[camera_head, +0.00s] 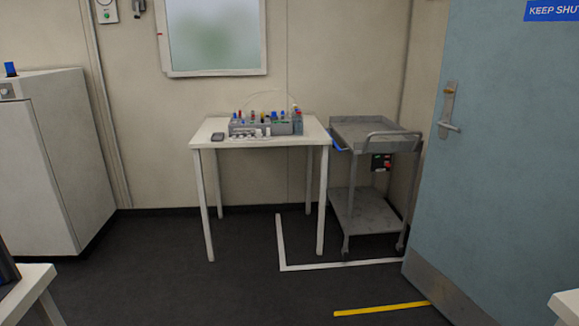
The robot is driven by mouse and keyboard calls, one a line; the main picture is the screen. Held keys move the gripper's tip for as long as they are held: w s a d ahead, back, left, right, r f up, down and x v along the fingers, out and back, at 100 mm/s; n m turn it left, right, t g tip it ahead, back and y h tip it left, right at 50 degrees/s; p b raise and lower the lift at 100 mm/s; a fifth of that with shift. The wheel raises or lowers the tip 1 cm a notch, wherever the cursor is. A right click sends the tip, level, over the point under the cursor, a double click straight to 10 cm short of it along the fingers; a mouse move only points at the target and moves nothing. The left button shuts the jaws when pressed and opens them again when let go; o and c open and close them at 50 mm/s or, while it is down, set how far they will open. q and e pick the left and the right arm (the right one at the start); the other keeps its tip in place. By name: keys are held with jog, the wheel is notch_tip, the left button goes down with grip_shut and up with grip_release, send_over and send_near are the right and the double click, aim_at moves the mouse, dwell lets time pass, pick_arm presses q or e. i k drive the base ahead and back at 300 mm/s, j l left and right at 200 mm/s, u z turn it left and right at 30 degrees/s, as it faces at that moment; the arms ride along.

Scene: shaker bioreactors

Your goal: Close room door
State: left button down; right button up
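The room door (500,150) is a light blue panel with a metal kick plate along its bottom, filling the right side of the head view. It stands ajar, swung at an angle into the room. Its silver lever handle (449,126) sits on a back plate near the door's left edge. A blue "KEEP SHUT" sign (552,10) is at the top right of the door. The door frame is not in view. Neither of my grippers shows.
A metal trolley (365,207) stands close to the door's left edge. A white table (208,137) with a rack of colored-cap bottles is left of it. A white cabinet (50,170) stands at far left. Dark floor (180,290) in front is clear, with a yellow strip (381,309) by the door.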

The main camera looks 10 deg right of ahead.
aim_at(494, 233)
jog(key=i+z, duration=0.2)
jog(key=i, duration=0.35)
jog(key=i+j+z, duration=0.1)
jog(key=i+z, duration=0.15)
jog(key=i, duration=0.35)
jog(key=i+z, duration=0.8)
jog(key=z, duration=0.15)
